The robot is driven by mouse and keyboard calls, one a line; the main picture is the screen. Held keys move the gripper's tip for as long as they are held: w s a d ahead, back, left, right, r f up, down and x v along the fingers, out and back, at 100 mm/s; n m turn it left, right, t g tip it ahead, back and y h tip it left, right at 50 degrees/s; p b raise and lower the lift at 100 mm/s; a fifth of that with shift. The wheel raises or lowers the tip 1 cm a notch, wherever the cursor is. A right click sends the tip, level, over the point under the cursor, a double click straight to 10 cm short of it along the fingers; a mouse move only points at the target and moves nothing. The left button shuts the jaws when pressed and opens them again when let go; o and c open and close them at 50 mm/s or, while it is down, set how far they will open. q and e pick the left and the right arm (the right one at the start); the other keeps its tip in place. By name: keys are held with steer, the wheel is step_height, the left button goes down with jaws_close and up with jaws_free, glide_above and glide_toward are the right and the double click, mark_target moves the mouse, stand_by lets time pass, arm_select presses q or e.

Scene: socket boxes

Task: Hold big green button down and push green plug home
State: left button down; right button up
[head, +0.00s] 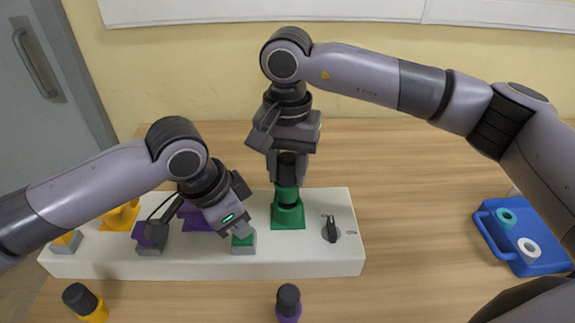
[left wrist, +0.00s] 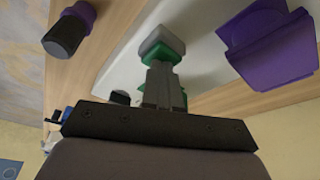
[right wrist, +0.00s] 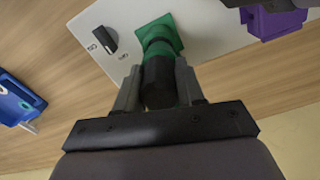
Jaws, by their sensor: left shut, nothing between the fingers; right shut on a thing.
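The big green button (head: 244,242) sits on a grey base on the white socket box (head: 345,262). My left gripper (head: 240,232) is shut and empty, with its fingertips on the button; the left wrist view shows the tips meeting the green button (left wrist: 163,46). The green plug (head: 287,192) has a dark grip and stands upright at the green socket (head: 288,218). My right gripper (head: 287,172) is shut on the plug's dark grip (right wrist: 158,83). How deep the plug sits in the socket I cannot tell.
A black knob (head: 331,231) is right of the green socket. Purple and yellow sockets and buttons stand to the left. A yellow plug (head: 86,302) and a purple plug (head: 288,303) stand in front of the box. A blue tray (head: 520,262) lies at the right.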

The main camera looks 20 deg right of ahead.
mark_target(287, 157)
arm_select(q)
steer(key=shift+s+f, duration=0.15)
steer(key=shift+f, duration=0.15)
arm_select(e)
steer(key=shift+f, duration=1.5)
steer(key=o, duration=1.6)
steer(key=shift+r, duration=3.5)
arm_select(q)
steer(key=shift+r, duration=0.2)
arm_select(e)
steer(key=shift+r, duration=0.15)
arm_select(q)
steer(key=shift+r+p, duration=1.2)
steer(key=shift+p, duration=0.3)
arm_select(e)
steer(key=shift+r, duration=1.3)
arm_select(q)
steer(key=shift+r+p, duration=0.3)
steer(key=shift+r, duration=0.9)
arm_select(e)
steer(key=shift+r, duration=0.3)
arm_select(q)
steer(key=shift+r, duration=1.15)
